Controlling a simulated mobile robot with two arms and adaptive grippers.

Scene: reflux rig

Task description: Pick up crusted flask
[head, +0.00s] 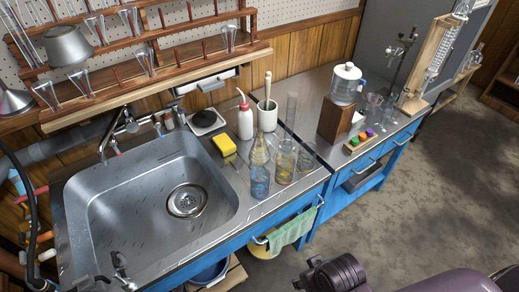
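A clear conical flask (260,152) with a yellowish tint stands on the steel counter just right of the sink; it looks like the crusted flask, but its crust is too small to make out. A glass with blue in it (260,182) stands in front and hides its lower part. A clear glass cylinder with a yellowish bottom (285,162) stands close on its right. A dark part of my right gripper or wrist (334,276) shows at the bottom edge, well away from the glassware; its fingers cannot be made out.
The sink (150,205) is empty. Behind the flask are a yellow sponge (224,145), a wash bottle (245,118), a white mortar or cup (267,115) and a tall glass tube (291,108). A green towel (291,230) hangs in front.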

